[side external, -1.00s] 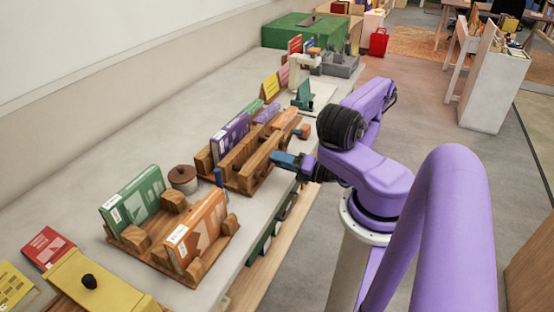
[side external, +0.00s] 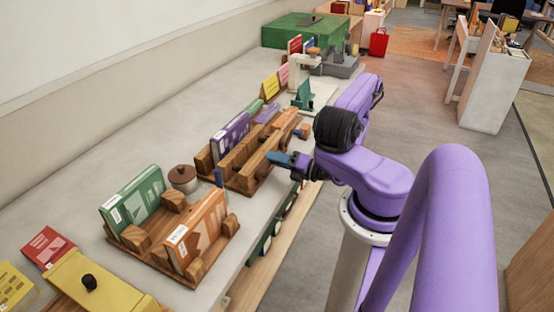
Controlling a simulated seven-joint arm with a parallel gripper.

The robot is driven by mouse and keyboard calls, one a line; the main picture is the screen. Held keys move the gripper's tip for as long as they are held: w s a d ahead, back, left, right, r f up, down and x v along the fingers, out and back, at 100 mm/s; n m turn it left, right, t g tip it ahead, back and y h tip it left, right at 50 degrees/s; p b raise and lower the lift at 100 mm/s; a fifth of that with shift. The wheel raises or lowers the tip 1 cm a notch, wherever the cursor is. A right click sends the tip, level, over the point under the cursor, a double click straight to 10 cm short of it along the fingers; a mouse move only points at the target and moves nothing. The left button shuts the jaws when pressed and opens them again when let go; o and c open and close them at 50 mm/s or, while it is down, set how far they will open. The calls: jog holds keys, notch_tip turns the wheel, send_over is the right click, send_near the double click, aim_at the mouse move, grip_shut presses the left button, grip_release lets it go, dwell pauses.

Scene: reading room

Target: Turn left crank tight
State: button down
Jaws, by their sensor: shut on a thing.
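A wooden book press (side external: 232,176) stands near the front edge of the bench, with a purple book (side external: 230,136) upright in it. My gripper (side external: 277,158) is at the near end of the press's front beam, its blue fingers pointing left and shut on the left crank. The crank is mostly hidden by the fingers, so its angle cannot be told. The other crank (side external: 302,130), with a wooden handle, shows farther along the same front side, clear of my gripper.
A wooden stand (side external: 215,248) holding green and orange books is nearer the camera, beside a brown-lidded pot (side external: 183,178). A small teal device (side external: 302,97) and a green box (side external: 290,32) stand farther along the bench.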

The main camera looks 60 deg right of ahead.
jog(key=n, duration=0.1)
jog(key=a+r+n, duration=0.1)
jog(key=n, duration=0.1)
jog(key=shift+a+r, duration=0.1)
jog(key=shift+r, duration=0.2)
jog(key=a+n, duration=0.3)
jog(key=n, duration=0.3)
jog(key=a+n, duration=0.3)
jog(key=n, duration=0.3)
jog(key=a+n, duration=0.3)
jog(key=n, duration=0.3)
jog(key=shift+a+f, duration=0.25)
jog(key=shift+a+f+n, duration=0.2)
jog(key=shift+f+n, duration=0.1)
jog(key=shift+n, duration=0.4)
jog(key=shift+a+f+n, duration=0.2)
jog(key=shift+f+n, duration=0.1)
jog(key=shift+n, duration=0.4)
jog(key=shift+f, duration=0.1)
jog(key=c, duration=1.1)
grip_release()
jog(key=shift+o, duration=0.3)
